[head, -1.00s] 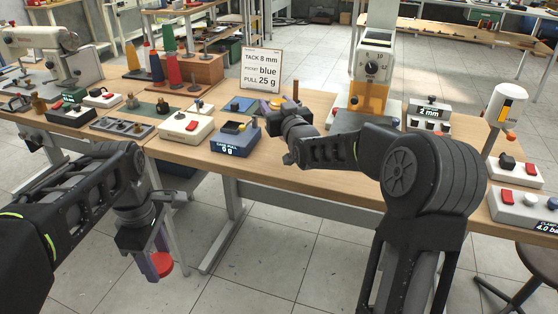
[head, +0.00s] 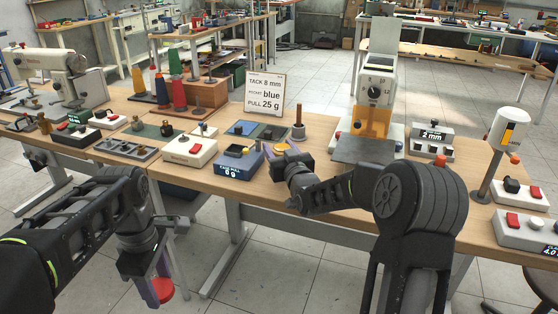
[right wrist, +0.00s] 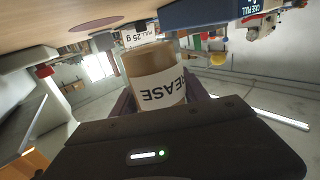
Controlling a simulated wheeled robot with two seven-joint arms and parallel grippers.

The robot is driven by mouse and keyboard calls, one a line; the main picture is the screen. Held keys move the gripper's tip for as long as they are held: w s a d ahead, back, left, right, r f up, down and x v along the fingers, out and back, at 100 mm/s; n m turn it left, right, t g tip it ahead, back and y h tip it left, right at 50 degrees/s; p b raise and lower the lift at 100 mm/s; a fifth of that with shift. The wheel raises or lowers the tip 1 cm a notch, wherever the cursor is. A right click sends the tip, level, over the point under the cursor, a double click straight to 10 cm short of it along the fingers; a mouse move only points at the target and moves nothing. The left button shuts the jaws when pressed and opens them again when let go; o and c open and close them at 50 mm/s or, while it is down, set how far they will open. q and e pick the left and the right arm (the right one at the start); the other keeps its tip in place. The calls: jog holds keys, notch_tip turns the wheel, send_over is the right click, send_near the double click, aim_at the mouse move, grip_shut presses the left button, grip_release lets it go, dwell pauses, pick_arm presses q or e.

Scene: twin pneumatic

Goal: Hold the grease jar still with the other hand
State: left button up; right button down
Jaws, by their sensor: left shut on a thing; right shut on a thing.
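The tan grease jar (right wrist: 155,78) with a white label fills the middle of the right wrist view, where its lettering is upside down. My right gripper (right wrist: 158,105) is shut on the jar, with a finger on each side. In the head view, this gripper (head: 283,160) is over the table's front part, and a round orange top (head: 281,148), apparently the jar's, shows beside it. I cannot tell whether the jar touches the table. My left gripper (head: 155,282) is low in front of the table, shut on a red disc (head: 161,290).
A blue scale box (head: 238,163) stands just left of the right gripper. A brown peg (head: 298,122) and a sign (head: 265,92) are behind it. A grey-and-orange machine (head: 372,100) stands to the right.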

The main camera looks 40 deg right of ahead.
jog(key=shift+f, duration=1.8)
jog(key=shift+f+b, duration=0.15)
jog(key=shift+b, duration=0.15)
jog(key=c, duration=0.6)
grip_release()
jog(key=shift+o, duration=0.2)
jog(key=v, duration=1.2)
